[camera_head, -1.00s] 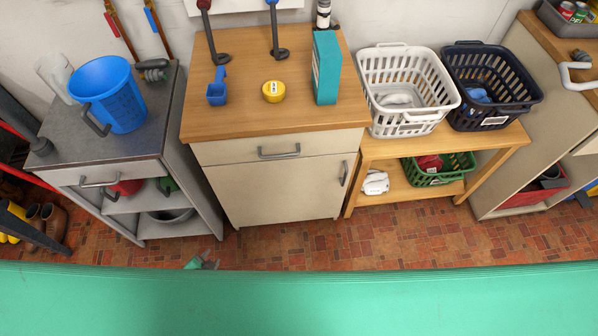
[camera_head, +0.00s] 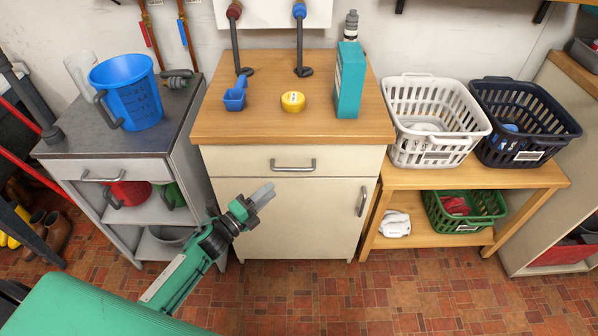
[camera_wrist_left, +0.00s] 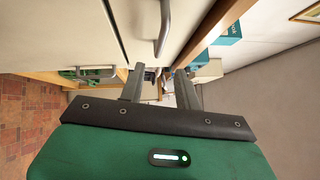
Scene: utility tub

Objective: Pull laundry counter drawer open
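The wooden-topped counter (camera_head: 225,131) stands in the middle of the head view. Its cream drawer front (camera_head: 235,160) sits flush above a door and looks closed. The grey drawer handle (camera_head: 293,165) is a horizontal bar; it also shows at the top of the left wrist view (camera_wrist_left: 163,30). My left gripper (camera_head: 266,190) is in front of the counter, just below and left of the handle, apart from it. In the left wrist view its two fingers (camera_wrist_left: 160,88) are spread with nothing held between them. My right gripper is in neither view.
The cabinet door (camera_head: 290,215) has its own upright handle (camera_head: 362,200). A grey cart (camera_head: 120,150) with a blue jug (camera_head: 127,92) stands left. A wooden bench (camera_head: 400,180) with baskets stands right. The tiled floor in front is clear.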

